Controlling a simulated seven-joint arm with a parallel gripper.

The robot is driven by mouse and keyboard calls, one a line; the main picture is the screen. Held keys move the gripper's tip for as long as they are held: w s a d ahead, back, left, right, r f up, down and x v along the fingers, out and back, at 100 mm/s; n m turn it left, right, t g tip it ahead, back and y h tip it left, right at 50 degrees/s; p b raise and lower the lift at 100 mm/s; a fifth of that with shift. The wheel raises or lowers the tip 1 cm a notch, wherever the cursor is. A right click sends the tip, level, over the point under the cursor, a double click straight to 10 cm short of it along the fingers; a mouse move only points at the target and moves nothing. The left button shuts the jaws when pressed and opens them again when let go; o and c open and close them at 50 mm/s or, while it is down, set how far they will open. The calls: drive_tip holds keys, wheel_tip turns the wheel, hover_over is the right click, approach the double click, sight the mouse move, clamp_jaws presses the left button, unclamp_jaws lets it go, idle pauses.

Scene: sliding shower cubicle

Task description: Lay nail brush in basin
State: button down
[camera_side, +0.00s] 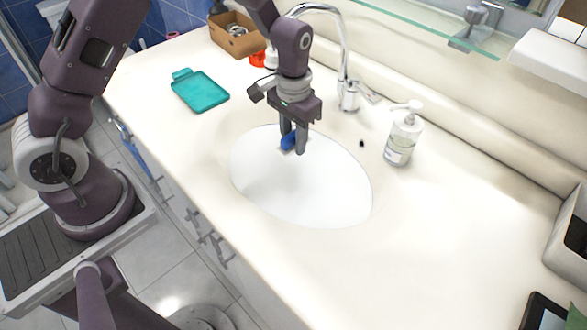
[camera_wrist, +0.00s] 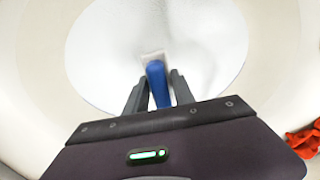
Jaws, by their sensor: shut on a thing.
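The nail brush (camera_wrist: 156,80) has a blue handle and a pale white end. My gripper (camera_wrist: 157,92) is shut on it, with one grey finger on each side of the blue handle. In the side view my gripper (camera_side: 294,146) points down over the back left part of the white oval basin (camera_side: 310,190). The blue brush (camera_side: 288,141) shows between the fingers there, partly hidden by them. In the wrist view the basin (camera_wrist: 105,50) lies beneath the brush. I cannot tell whether the brush touches the basin surface.
A chrome tap (camera_side: 348,95) stands behind the basin, close to my gripper. A soap bottle (camera_side: 403,136) stands to its right. A teal tray (camera_side: 200,91) and a cardboard box (camera_side: 236,36) are at the left and back. A red item (camera_side: 258,58) lies near the box.

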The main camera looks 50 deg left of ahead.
sight(294, 180)
wheel_tip(294, 180, down, 11)
drive_tip(key=shift+r, duration=0.15)
drive_tip(key=c, duration=1.1)
unclamp_jaws()
drive_tip(key=shift+o, duration=0.2)
wheel_tip(294, 180, up, 12)
drive_tip(key=shift+r, duration=0.1)
